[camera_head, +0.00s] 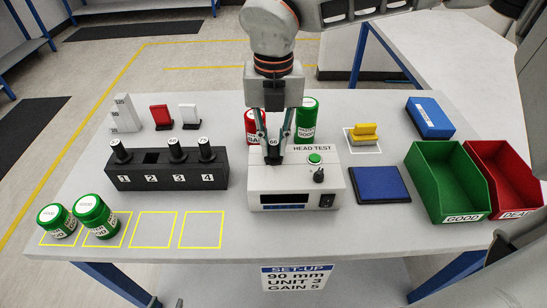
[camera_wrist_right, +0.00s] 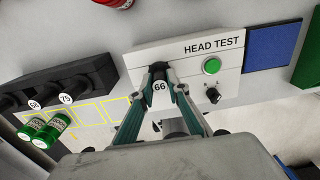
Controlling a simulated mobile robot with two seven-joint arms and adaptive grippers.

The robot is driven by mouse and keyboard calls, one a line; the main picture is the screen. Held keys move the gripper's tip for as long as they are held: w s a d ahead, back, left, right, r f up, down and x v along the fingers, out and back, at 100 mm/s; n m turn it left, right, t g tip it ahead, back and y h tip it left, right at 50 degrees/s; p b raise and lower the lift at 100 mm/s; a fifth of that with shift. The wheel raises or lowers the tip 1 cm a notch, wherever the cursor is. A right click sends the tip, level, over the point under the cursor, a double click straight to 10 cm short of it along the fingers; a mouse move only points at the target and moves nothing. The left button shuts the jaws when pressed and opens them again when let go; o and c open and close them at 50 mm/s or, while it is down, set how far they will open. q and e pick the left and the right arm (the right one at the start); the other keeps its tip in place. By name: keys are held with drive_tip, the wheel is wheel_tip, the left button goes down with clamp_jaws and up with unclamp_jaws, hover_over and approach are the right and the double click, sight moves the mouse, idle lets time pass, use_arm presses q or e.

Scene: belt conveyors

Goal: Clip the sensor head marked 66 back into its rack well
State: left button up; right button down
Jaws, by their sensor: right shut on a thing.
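The sensor head marked 66 (camera_head: 273,143) is a dark piece with a round white label, also in the right wrist view (camera_wrist_right: 160,87). My right gripper (camera_head: 274,138) is shut on it at the back left of the white HEAD TEST box (camera_head: 258,178). I cannot tell if the head sits in the box's socket or just above it. The black rack (camera_head: 130,183) has wells numbered 1 to 4. Wells 1, 3 and 4 hold dark heads; well 2 (camera_head: 151,157) is empty. My left gripper (camera_head: 168,303) shows only its tips, apart, at the bottom edge.
Green jars (camera_head: 92,214) stand on yellow squares in front of the rack. A red can (camera_head: 251,125) and a green can (camera_head: 306,120) stand behind the tester. A blue pad (camera_head: 381,184), green bin (camera_head: 440,190) and red bin (camera_head: 500,178) are to the right.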

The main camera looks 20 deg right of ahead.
drive_tip(key=shift+r+p, duration=0.65)
drive_tip(key=shift+r, duration=0.55)
idle(0.8)
drive_tip(key=shift+r+p, duration=0.6)
drive_tip(key=shift+r, duration=0.5)
drive_tip(key=shift+r+p, duration=1)
drive_tip(key=shift+r, duration=1)
